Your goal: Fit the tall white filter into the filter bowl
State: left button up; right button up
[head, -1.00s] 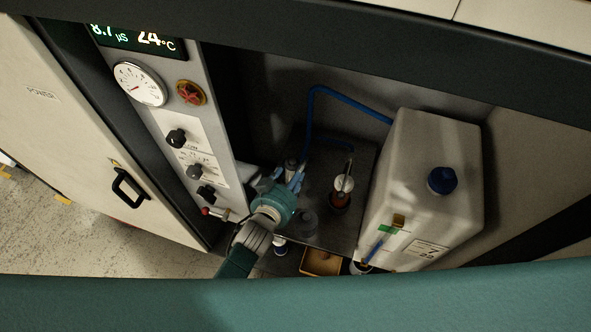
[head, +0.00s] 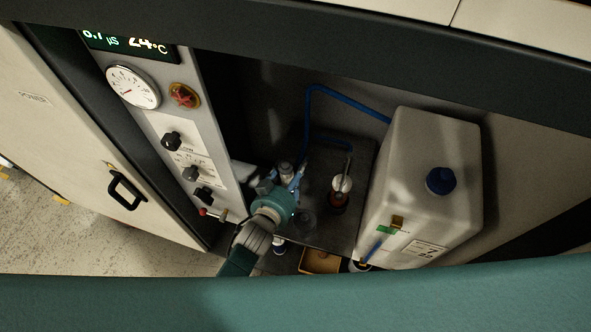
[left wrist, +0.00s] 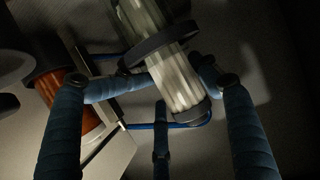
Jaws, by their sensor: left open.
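My left gripper (head: 285,184) is at the left edge of the dark shelf in the cabinet, close to a small pale, clear-looking cylinder (head: 286,171). In the left wrist view, its blue fingers (left wrist: 165,100) are spread and open. Between and beyond them is a pale, ribbed cylinder (left wrist: 178,78) with a dark ring around it and a dark end, tilted in the picture. Its upper part looks glassy. I cannot tell for sure whether this is the white filter, the filter bowl, or one inside the other. No finger clearly grips it. My right gripper is not in view.
A reddish-brown cylinder with a white top (head: 341,184) stands to the right on the shelf (head: 318,165). A large white tank (head: 425,180) with a blue cap is further right. Blue tubing (head: 345,98) runs behind. The control panel (head: 185,150) is close on the left.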

pick_arm(q)
jog(key=shift+s+a+f+g, duration=0.2)
jog(key=shift+a+f, duration=0.2)
jog(key=shift+f, duration=0.15)
jog(key=shift+s+a+f+g, duration=0.1)
jog(key=shift+s+a+f, duration=0.1)
jog(key=shift+a+f, duration=0.25)
jog(key=shift+d, duration=0.1)
jog(key=shift+s, duration=0.3)
jog(key=d+r+v, duration=0.1)
jog(key=v, duration=1)
jog(key=shift+w+r, duration=0.15)
jog(key=shift+r, duration=0.3)
